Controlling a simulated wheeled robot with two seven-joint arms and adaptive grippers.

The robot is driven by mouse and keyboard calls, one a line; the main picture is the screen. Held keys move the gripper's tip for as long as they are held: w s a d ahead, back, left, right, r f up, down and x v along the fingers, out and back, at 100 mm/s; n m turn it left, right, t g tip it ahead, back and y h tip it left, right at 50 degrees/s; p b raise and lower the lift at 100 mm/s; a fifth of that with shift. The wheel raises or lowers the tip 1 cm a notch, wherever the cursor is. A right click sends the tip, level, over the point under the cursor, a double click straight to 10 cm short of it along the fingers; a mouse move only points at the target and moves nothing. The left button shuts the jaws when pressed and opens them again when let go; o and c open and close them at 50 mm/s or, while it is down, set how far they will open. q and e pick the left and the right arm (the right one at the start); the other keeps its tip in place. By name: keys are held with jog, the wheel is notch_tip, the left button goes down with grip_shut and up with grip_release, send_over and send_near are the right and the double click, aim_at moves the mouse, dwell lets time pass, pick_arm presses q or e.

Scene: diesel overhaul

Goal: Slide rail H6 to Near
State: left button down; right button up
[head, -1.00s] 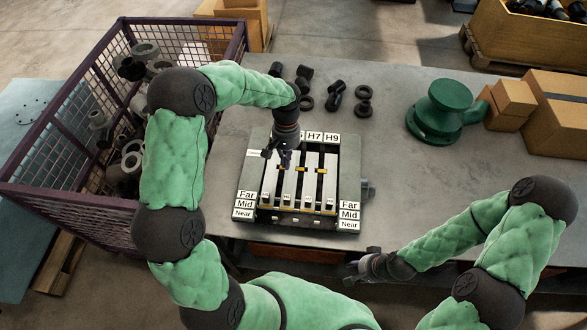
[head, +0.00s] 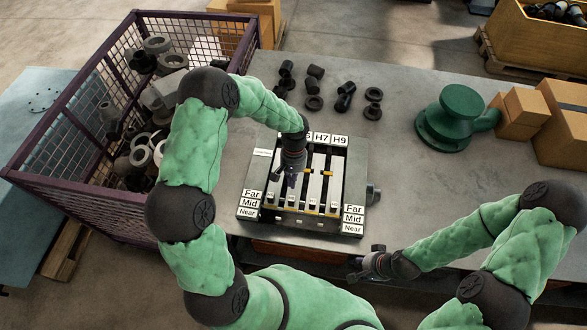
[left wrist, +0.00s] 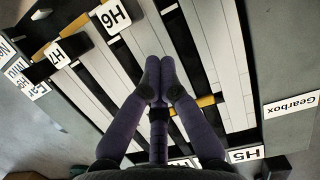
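The rail fixture (head: 357,190) lies on the grey bench, with Far, Mid and Near labels on both sides. Its pale rails run from back to front; the H7 and H9 labels are readable at the back. The H6 label (left wrist: 110,15) shows upside down in the left wrist view; my arm partly covers it in the head view. My left gripper (head: 290,188) is low over the left-middle rails. In the left wrist view its fingertips (left wrist: 157,82) are together, with nothing visible between them. Contact with a rail cannot be told. My right gripper (head: 367,263) is open and empty before the bench edge.
A purple mesh crate (head: 60,130) of dark parts stands left of the bench. Loose black parts (head: 343,102) lie behind the fixture. A green housing (head: 446,120) and cardboard boxes (head: 562,125) are at right.

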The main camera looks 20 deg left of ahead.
aim_at(289, 200)
pick_arm(q)
jog(key=shift+s+d+r, duration=0.1)
jog(key=shift+s+d, duration=0.05)
jog(key=shift+s, duration=0.4)
jog(key=shift+s+d, duration=0.15)
jog(key=shift+s, duration=0.4)
jog(key=s, duration=0.1)
jog(key=s+d, duration=0.1)
jog(key=s, duration=0.1)
jog(key=shift+s, duration=0.65)
jog(key=v, duration=1.2)
